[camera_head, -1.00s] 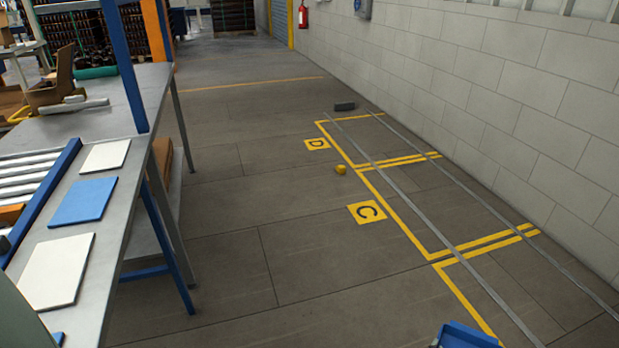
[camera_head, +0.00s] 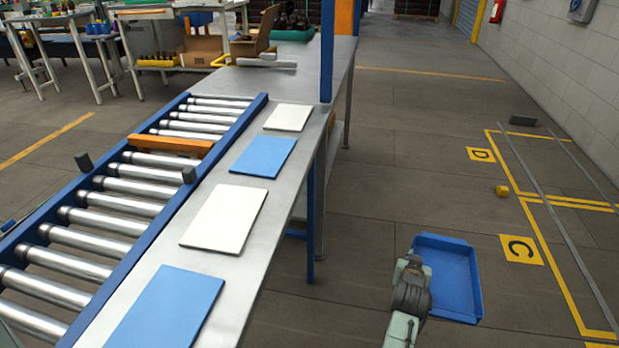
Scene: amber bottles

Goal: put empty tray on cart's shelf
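An empty blue tray (camera_head: 450,280) is at the lower middle right, above the floor. My gripper (camera_head: 412,275) is at the tray's left edge and appears shut on it; the fingertips are mostly hidden by the wrist. The tray looks roughly level, with its open side up. I cannot make out a cart or its shelf in this view.
A metal workbench (camera_head: 245,240) with a roller conveyor (camera_head: 130,185) fills the left. White and blue flat panels lie along its near side. A blue post (camera_head: 327,50) rises from the bench. Open floor lies right of it, with yellow markings C (camera_head: 521,250) and D (camera_head: 481,154).

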